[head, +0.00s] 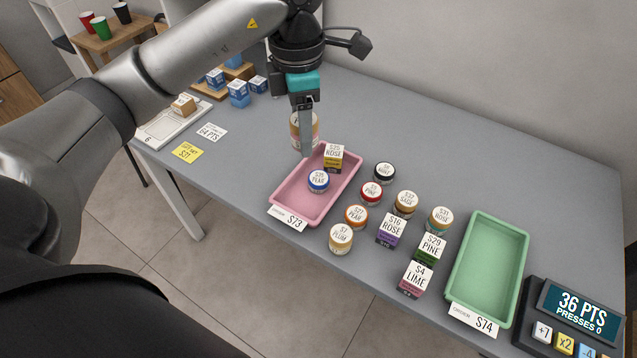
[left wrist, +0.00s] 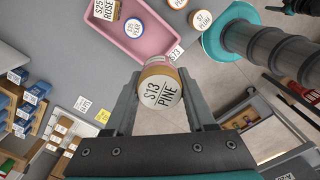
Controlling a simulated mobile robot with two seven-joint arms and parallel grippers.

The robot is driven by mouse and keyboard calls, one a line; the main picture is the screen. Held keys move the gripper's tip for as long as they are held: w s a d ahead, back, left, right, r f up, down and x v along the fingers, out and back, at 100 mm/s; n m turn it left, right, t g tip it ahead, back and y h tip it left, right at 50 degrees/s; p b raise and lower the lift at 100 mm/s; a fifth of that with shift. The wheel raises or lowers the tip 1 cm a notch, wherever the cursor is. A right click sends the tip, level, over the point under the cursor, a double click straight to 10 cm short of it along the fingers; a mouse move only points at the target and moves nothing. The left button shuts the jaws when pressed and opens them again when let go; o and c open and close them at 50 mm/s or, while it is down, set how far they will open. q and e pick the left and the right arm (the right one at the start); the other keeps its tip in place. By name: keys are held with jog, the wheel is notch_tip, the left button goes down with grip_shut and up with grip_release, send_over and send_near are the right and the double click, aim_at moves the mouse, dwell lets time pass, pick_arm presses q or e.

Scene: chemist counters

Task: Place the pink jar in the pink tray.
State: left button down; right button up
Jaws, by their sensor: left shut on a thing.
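My left gripper (head: 306,145) is shut on a jar with a tan lid labelled S13 PINE; the jar (head: 294,126) shows partly behind the fingers, with a pinkish body. In the left wrist view the jar (left wrist: 160,92) sits between both fingers of the left gripper (left wrist: 162,100), lid facing the camera. The pink tray (head: 283,201) lies just in front of the held jar in the head view, and it also shows in the left wrist view (left wrist: 150,43). The tray holds a yellow ROSE box (head: 334,158) and a blue-lidded PEAR jar (head: 319,181). My right gripper is out of view.
Several small jars and boxes, such as the red-lidded jar (head: 371,192) and the purple ROSE box (head: 392,231), stand right of the pink tray. A green tray (head: 486,270) and a points display (head: 578,312) are farther right. Blue boxes (head: 238,94) stand at the left back.

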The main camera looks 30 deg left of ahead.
aim_at(301, 207)
pick_arm(q)
jog(key=n, duration=0.1)
jog(key=a+n, duration=0.1)
jog(key=n, duration=0.2)
jog(key=shift+w+a+n, duration=0.2)
jog(key=shift+a+n, duration=0.05)
jog(key=shift+n, duration=0.05)
jog(key=shift+a, duration=0.1)
jog(key=shift+f+n, duration=0.4)
notch_tip(301, 207, down, 19)
jog(key=b, duration=0.4)
jog(key=shift+f, duration=0.1)
jog(key=shift+f, duration=0.1)
jog(key=shift+c, duration=1.2)
grip_release()
notch_tip(301, 207, up, 12)
jog(key=p, duration=0.2)
